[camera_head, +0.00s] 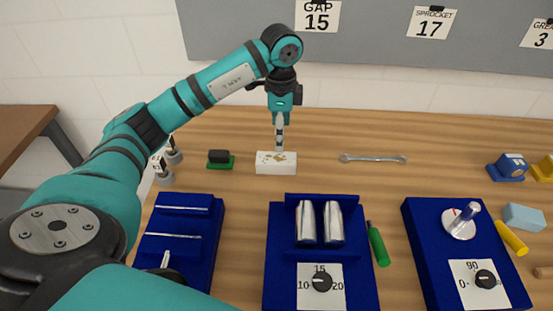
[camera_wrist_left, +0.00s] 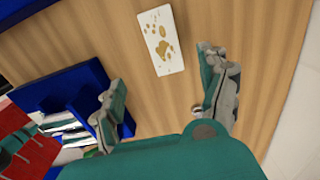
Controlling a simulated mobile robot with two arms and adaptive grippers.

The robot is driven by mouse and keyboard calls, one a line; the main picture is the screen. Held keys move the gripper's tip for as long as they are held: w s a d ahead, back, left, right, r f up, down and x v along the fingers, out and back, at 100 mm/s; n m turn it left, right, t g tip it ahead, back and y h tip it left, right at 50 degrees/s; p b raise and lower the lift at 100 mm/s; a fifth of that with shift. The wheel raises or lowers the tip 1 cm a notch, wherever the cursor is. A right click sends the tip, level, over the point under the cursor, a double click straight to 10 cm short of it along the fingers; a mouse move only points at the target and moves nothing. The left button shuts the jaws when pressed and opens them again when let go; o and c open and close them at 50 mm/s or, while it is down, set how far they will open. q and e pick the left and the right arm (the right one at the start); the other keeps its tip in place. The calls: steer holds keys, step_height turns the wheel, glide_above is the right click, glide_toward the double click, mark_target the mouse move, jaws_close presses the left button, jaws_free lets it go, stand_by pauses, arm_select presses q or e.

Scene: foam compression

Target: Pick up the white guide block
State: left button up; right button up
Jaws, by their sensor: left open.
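The white guide block (camera_head: 276,168) lies on the wooden table near its back, with gold-brown marks on its top. My left gripper (camera_head: 280,145) points down above the block, its fingers seen edge-on and overlapping the block's back edge in the head view. In the left wrist view the white block (camera_wrist_left: 163,41) lies on bare wood, beyond the spread fingers of my left gripper (camera_wrist_left: 163,78). The gripper is open with nothing between its fingers. I cannot tell the exact height of the fingertips above the block. My right gripper is in neither view.
A black-and-green block (camera_head: 220,160) lies left of the white block, and a wrench (camera_head: 373,158) right of it. Blue fixtures stand in front: one at left (camera_head: 205,226), one in the middle (camera_head: 285,250), one at right (camera_head: 430,240). A green cylinder (camera_head: 378,244) lies between two of them.

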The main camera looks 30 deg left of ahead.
mark_target(279, 158)
arm_select(q)
step_height(279, 158, down, 6)
steer(key=shift+a+p, duration=0.1)
steer(key=shift+p, duration=0.55)
steer(key=shift+w+f, duration=0.1)
steer(key=shift+f, duration=0.15)
steer(key=f, duration=0.1)
steer(key=f+p, duration=0.1)
steer(key=f, duration=0.1)
steer(key=f+p, duration=0.1)
steer(key=shift+w+a+f, duration=0.15)
steer(key=shift+a+f, duration=0.1)
steer(key=shift+f, duration=0.45)
steer(key=c, duration=1.2)
steer(key=shift+r, duration=0.1)
steer(key=shift+c, duration=1.2)
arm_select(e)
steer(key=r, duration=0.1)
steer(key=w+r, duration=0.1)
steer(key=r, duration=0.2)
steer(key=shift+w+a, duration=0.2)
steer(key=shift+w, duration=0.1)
arm_select(q)
steer(key=shift+w+r, duration=0.1)
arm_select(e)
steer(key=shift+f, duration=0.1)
